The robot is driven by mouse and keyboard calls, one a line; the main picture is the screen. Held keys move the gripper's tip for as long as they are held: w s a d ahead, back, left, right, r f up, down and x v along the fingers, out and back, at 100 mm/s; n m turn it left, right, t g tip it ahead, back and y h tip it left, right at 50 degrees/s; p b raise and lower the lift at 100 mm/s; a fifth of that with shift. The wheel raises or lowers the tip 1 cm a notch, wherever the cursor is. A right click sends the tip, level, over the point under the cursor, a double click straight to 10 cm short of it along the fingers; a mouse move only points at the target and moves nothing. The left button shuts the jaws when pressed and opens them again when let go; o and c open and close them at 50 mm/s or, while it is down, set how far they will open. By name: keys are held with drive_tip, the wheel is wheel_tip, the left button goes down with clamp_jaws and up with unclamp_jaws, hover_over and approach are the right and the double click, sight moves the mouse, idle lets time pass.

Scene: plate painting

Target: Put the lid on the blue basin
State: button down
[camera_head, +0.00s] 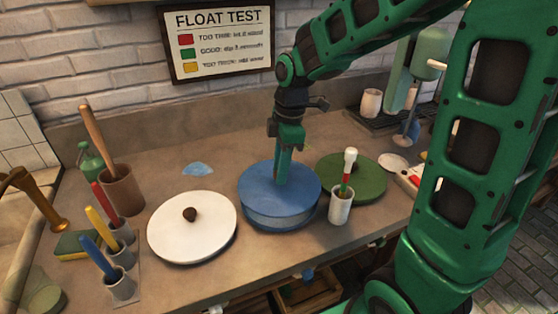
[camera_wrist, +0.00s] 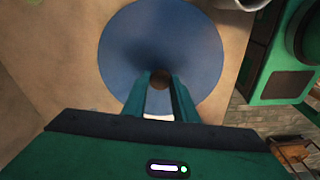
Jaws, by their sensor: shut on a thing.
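A round blue lid (camera_head: 262,185) lies level at the top of the blue basin (camera_head: 279,219) in the middle of the counter. Its edge looks lined up with the basin; I cannot tell whether it touches the rim all round. My gripper (camera_head: 283,180) points straight down over the lid's middle. In the wrist view the fingers of my gripper (camera_wrist: 160,90) are shut on the lid's brown knob (camera_wrist: 160,78), and the blue lid (camera_wrist: 150,35) fills the view beyond them. The basin's inside is hidden by the lid.
A white round lid (camera_head: 170,225) with a dark knob is left of the basin. A white cup (camera_head: 340,208) with a striped tester stands close at the right, before a green round lid (camera_head: 360,180). Handled tools in cups (camera_head: 118,240) stand at far left. A blue puddle (camera_head: 197,169) lies behind.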

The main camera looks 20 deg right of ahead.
drive_tip(key=shift+f, duration=1.85)
drive_tip(key=shift+f, duration=0.1)
drive_tip(key=c, duration=0.8)
unclamp_jaws()
drive_tip(key=shift+r, duration=3.5)
